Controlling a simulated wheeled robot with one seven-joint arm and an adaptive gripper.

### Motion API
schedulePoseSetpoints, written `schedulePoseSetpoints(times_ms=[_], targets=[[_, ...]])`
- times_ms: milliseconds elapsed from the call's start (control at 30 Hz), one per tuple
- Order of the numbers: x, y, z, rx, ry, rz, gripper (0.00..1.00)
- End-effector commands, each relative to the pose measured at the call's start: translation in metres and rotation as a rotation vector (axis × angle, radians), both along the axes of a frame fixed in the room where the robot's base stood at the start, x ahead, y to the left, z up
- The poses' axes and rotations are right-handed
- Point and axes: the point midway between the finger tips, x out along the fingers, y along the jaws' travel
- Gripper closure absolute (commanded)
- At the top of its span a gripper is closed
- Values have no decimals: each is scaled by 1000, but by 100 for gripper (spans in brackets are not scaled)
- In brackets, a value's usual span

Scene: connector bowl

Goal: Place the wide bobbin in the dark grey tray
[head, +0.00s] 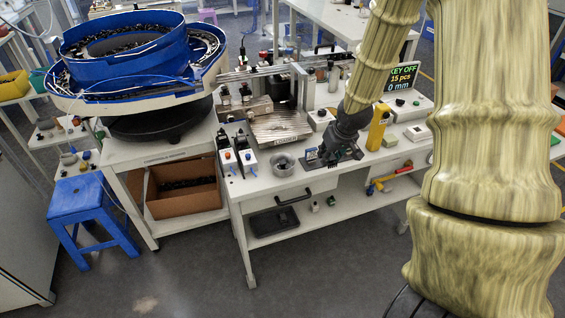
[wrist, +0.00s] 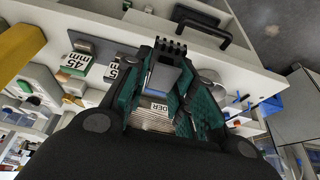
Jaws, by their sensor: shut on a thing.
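My gripper (head: 327,158) is low over the right part of the workbench, beside a dark block with a pale label. In the wrist view its teal-padded fingers (wrist: 170,92) are shut on a small grey block with a dark comb-like end (wrist: 166,77). I cannot tell for certain that this is the wide bobbin. The dark grey tray (head: 292,229) lies below the bench top, under the front drawer, with a black object in it.
Metal fixtures (head: 280,126) stand behind. The drawer's dark handle (head: 293,198) projects at the front. A blue stool (head: 86,205) and a cardboard box (head: 183,200) are at left.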

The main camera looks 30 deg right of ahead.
Motion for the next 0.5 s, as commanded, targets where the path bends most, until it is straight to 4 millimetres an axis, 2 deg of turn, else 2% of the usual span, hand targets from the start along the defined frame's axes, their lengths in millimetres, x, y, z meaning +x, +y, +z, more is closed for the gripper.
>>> schedulePoseSetpoints(times_ms=[167, 500], targets=[[9, 6, 0, -2, 2, 3, 88], [64, 42, -5, -3, 1, 4, 88]])
